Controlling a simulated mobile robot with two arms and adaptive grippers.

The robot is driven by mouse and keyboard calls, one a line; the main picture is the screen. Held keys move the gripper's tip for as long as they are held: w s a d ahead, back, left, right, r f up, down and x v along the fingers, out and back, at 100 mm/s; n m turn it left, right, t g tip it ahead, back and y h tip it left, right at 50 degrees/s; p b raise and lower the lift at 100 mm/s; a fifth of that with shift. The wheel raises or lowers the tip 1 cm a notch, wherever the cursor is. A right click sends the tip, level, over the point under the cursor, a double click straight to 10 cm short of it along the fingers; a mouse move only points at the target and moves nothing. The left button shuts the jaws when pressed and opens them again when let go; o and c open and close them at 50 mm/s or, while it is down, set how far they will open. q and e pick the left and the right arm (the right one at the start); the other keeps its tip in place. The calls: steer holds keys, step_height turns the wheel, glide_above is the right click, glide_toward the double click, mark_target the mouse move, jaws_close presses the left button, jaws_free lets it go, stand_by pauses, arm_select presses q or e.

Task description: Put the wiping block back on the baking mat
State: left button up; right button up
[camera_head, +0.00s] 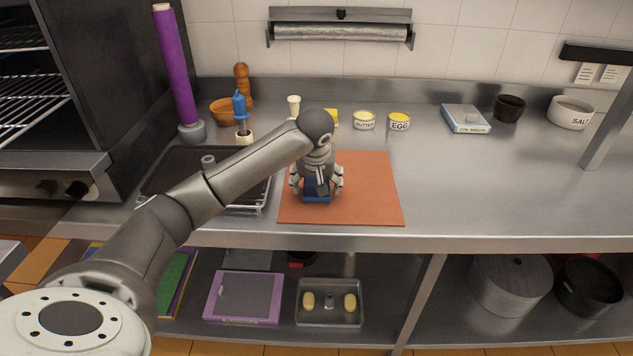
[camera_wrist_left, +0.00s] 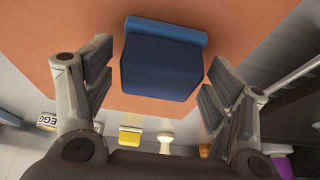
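The wiping block (camera_head: 316,198) is blue and sits on the orange-brown baking mat (camera_head: 372,195), left of the mat's middle. In the left wrist view the block (camera_wrist_left: 162,68) lies between the two finger pads, with a narrow gap on each side. My left gripper (camera_head: 317,187) is open and points down over the block, its fingers to the left and right of it. The gripper and arm hide the block's upper part and some of the mat. The mat (camera_wrist_left: 60,25) also fills much of the wrist view. My right gripper is not in view.
A dark tray with a wire rack (camera_head: 240,190) stands left of the mat. Behind it are a butter bowl (camera_head: 364,121), an egg bowl (camera_head: 399,123) and an orange bowl (camera_head: 223,112). The counter right of the mat is clear.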

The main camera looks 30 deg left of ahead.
arm_select(q)
steer(key=shift+s+d+r, duration=0.1)
steer(key=shift+r, duration=0.5)
steer(key=b+v, duration=0.1)
steer(key=v, duration=1)
steer(key=shift+s+d, duration=0.1)
steer(key=shift+d, duration=0.05)
